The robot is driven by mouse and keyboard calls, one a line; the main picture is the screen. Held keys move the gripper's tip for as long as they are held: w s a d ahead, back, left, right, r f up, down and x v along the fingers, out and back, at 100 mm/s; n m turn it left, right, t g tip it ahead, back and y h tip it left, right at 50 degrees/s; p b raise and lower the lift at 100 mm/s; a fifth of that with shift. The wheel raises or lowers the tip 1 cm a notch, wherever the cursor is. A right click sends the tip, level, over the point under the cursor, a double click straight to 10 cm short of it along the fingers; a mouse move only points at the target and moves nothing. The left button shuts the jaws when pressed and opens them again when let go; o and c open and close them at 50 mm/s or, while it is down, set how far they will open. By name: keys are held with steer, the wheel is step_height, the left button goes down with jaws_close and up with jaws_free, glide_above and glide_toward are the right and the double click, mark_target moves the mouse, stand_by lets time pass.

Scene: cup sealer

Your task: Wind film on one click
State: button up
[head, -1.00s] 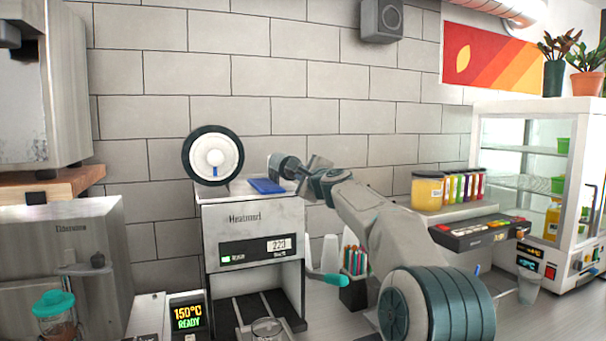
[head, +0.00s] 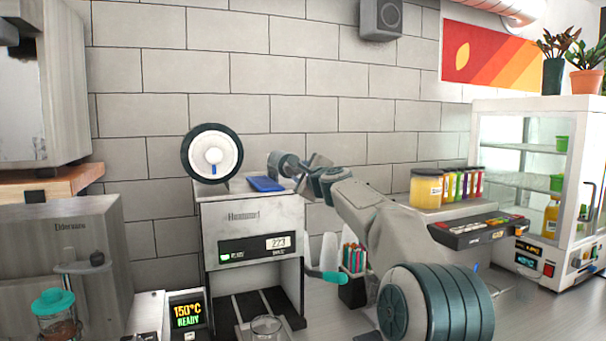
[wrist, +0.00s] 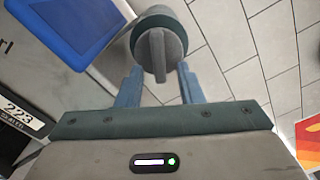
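The cup sealer (head: 225,222) stands against the tiled wall, with a display reading about 223 (head: 278,242). A white film roll (head: 214,160) with a dark rim and a small blue mark stands on its top left. A grey winding knob (head: 283,163) sticks out at the sealer's upper right. In the wrist view the knob (wrist: 160,40) shows its raised bar just ahead of my gripper (wrist: 158,72). My gripper's two fingers are apart, one on either side of the bar's line, with visible gaps. In the head view my gripper (head: 316,172) is right of the knob.
A blue pad (head: 266,184) lies on the sealer's top, close to the knob. A clear cup (head: 267,328) is at the sealer's base. A holder of coloured straws (head: 353,258) stands below my arm. A temperature display (head: 187,315) is at the lower left.

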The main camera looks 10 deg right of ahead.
steer(key=shift+s, duration=0.1)
steer(key=s+d+b, duration=0.2)
steer(key=s+b, duration=0.5)
steer(key=s, duration=0.6)
steer(key=shift+s+d, duration=0.2)
steer(key=shift+d, duration=0.2)
steer(key=s+a+f+n+g, duration=0.4)
steer(key=s+f+n, duration=0.25)
steer(key=f, duration=0.35)
steer(key=s+a+f+n+g, duration=0.3)
steer(key=s+a+f+n, duration=0.3)
steer(key=f, duration=0.5)
steer(key=s+d+f+n+g+h, duration=0.1)
steer(key=s+d+f+n+g, duration=0.2)
steer(key=s+f, duration=0.7)
steer(key=s+d+f+n+g+h, duration=0.2)
steer(key=s+f+n+g, duration=0.2)
steer(key=s+f, duration=0.6)
steer(key=s+n, duration=0.2)
steer(key=s, duration=0.3)
steer(key=shift+d+g, duration=0.3)
steer(key=shift+d, duration=0.1)
